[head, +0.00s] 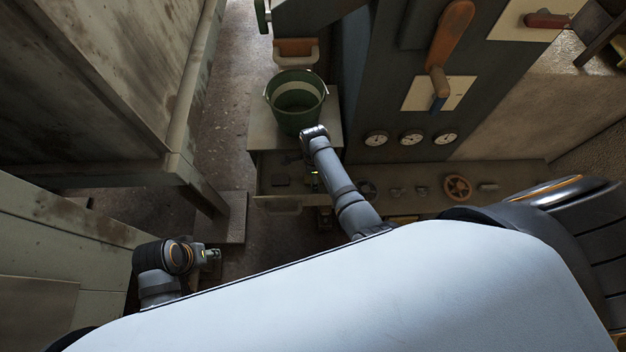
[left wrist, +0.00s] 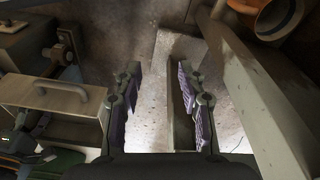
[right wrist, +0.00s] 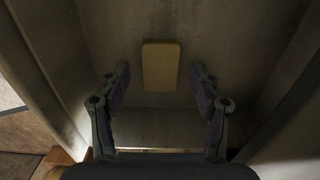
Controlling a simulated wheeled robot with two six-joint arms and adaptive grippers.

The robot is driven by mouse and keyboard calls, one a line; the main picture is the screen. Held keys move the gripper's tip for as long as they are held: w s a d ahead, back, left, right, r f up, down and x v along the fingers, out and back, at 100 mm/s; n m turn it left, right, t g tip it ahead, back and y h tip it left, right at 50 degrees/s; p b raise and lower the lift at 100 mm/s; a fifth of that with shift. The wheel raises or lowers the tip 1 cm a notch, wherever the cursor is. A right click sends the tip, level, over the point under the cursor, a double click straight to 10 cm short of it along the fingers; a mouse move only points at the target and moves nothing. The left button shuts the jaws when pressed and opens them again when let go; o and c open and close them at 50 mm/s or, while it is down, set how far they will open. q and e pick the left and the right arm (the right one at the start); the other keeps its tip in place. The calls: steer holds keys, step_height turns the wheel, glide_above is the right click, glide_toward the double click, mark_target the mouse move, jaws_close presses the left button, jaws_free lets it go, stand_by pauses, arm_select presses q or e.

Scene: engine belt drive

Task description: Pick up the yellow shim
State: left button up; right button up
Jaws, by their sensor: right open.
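The yellow shim (right wrist: 161,66) is a small flat rounded rectangle lying on the dark floor of what looks like an open drawer, in the right wrist view. My right gripper (right wrist: 160,82) is open above it, with one finger to each side of the shim and none visibly touching it.
Pale walls (right wrist: 38,75) rise close on both sides of my right gripper. A green bucket (head: 297,122) stands just behind the drawer. A cabinet (head: 110,90) stands at the left.

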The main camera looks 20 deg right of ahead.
jaws_close()
stand_by(0.3)
steer(key=shift+r, duration=0.15)
